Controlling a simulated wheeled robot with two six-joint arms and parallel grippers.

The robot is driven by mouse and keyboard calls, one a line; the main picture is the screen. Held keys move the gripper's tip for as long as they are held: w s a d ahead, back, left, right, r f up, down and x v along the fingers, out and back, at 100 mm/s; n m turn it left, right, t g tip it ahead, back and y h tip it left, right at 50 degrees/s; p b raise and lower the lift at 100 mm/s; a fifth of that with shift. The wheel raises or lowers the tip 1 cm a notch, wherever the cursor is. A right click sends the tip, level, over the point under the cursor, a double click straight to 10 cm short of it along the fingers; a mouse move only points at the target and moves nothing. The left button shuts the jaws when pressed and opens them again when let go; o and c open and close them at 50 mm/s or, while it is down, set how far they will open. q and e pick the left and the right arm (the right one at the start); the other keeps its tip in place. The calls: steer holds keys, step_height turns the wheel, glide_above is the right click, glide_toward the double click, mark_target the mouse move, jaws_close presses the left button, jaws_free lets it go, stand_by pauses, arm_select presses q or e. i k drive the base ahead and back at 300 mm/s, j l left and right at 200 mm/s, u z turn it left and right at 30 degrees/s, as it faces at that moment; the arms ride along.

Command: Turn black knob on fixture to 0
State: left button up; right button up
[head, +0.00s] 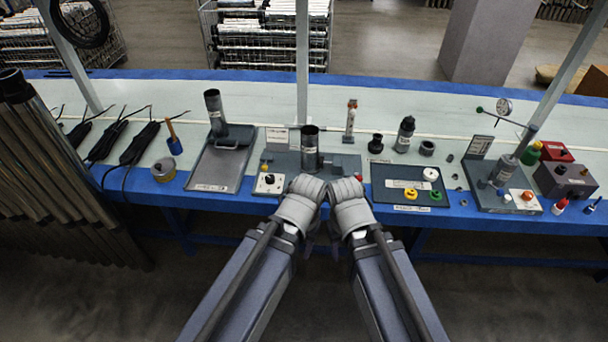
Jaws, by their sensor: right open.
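The fixture (288,160) is a dark grey plate on the middle of the bench, with an upright dark tube (310,146) standing on it. At its left front is a white control panel (262,188) with a small black knob (269,178). The knob's marks are too small to read. My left gripper (303,188) is just right of the panel, apart from the knob as far as I can see. My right gripper (348,188) is beside it, open, in front of the fixture. The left gripper's finger opening is hidden from this angle.
A grey tray (205,184) lies left of the fixture. A dark mat (389,192) with coloured rings lies to its right. A second fixture (486,200) with a gauge stands further right. Black cables (140,145) lie at the left. The bench's blue front edge is near my grippers.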

mark_target(269, 179)
steer(key=i+j, duration=0.1)
steer(key=i, duration=0.4)
steer(key=i+j, duration=0.1)
steer(key=i, duration=0.45)
steer(key=k+j+u, duration=0.05)
